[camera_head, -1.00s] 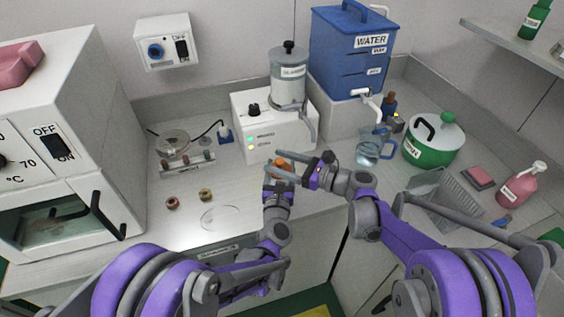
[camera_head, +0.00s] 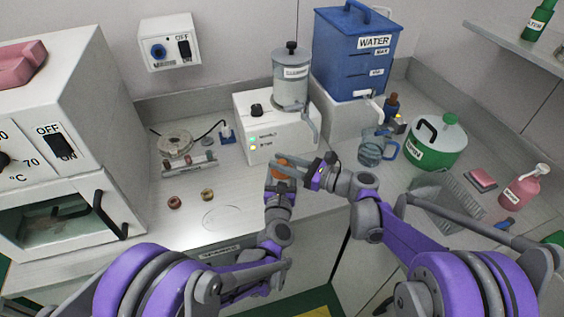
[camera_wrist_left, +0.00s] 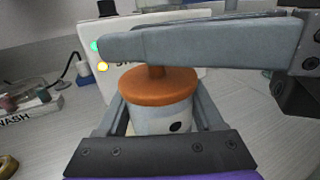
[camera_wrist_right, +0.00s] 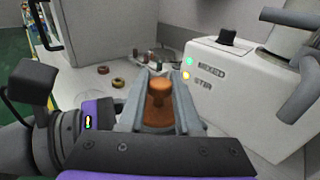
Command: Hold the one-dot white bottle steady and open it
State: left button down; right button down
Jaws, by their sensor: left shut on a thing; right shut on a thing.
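The white bottle (camera_wrist_left: 150,122) stands upright in the left wrist view, with one black dot on its side and an orange-brown knobbed cap (camera_wrist_left: 160,90). My left gripper (camera_head: 279,180) is shut on the bottle's body from the front. My right gripper (camera_head: 294,166) reaches in from the right at cap height, with its fingers either side of the cap's knob (camera_wrist_right: 158,88). The right finger hides part of the knob in the left wrist view. The cap sits on the bottle; whether it has turned cannot be told.
A white machine (camera_head: 270,135) with a clear canister stands close behind the bottle. A blue water tank (camera_head: 350,60), a glass jug (camera_head: 374,150) and a green pot (camera_head: 436,150) are to the right. Two small rings (camera_head: 207,194) and a clear dish (camera_head: 222,216) lie left.

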aim_at(282, 162)
jog(key=shift+r, duration=0.2)
jog(key=shift+r, duration=0.9)
jog(key=shift+r, duration=2.05)
pick_arm(q)
grip_release()
jog(key=shift+s, duration=0.1)
jog(key=s, duration=0.8)
jog(key=s+a+b, duration=0.1)
jog(key=s, duration=0.2)
jog(key=shift+s, duration=0.4)
pick_arm(e)
jog(key=shift+f, duration=0.55)
